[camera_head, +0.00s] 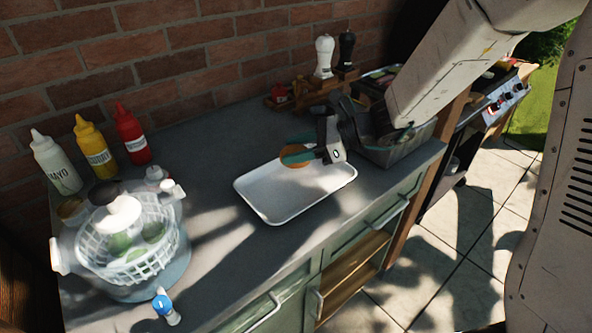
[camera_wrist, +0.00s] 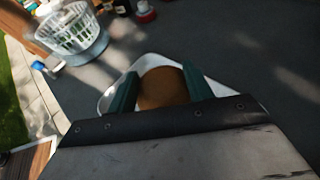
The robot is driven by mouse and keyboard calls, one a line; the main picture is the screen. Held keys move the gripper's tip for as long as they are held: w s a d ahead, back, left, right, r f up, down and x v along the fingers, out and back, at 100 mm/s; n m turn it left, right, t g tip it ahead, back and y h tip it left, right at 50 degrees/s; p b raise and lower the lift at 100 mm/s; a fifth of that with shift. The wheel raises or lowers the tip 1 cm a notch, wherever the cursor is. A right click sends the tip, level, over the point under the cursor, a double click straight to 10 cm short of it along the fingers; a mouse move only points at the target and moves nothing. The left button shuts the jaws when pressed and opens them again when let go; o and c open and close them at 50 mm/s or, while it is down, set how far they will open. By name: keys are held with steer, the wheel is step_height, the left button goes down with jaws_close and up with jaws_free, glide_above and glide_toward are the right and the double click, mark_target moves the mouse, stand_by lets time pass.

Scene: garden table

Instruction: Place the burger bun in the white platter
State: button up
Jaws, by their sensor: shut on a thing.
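The burger bun (camera_wrist: 162,86) is round and brown, held between the two green fingers of my gripper (camera_wrist: 160,84) in the wrist view. In the head view the bun (camera_head: 294,158) shows partly behind the fingers of my gripper (camera_head: 297,156). The white platter (camera_head: 285,211) is a shallow rectangular tray on the grey counter, and it looks empty. The bun is over the platter's far edge; I cannot tell its exact height above it. In the wrist view the platter's rim (camera_wrist: 109,97) shows behind the bun, the rest hidden by my gripper.
A white basket (camera_head: 125,245) with green items stands at the left front. Several sauce bottles, including a yellow one (camera_head: 95,147), stand near the brick wall. A clear bin (camera_head: 398,147) is right of the platter. The counter between basket and platter is free.

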mark_target(297, 183)
step_height(297, 183, down, 8)
steer(key=shift+r, duration=0.2)
steer(key=o, duration=1)
steer(key=shift+o, duration=0.2)
steer(key=v, duration=1.2)
steer(key=s+r+n+g+h, duration=0.4)
steer(key=s+r+n+h, duration=0.3)
steer(key=s+n, duration=0.65)
steer(key=s+d+r+n+t+h, duration=0.1)
steer(key=s+d+r+n+h, duration=0.1)
steer(key=s+d, duration=0.3)
steer(key=s+d+r+n+t+h, duration=0.1)
steer(key=s+d+r+n+h, duration=0.2)
steer(key=s, duration=0.4)
steer(key=shift+d+n+t+h, duration=0.4)
steer(key=shift+d+n+h, duration=0.2)
steer(key=shift+d+n, duration=0.45)
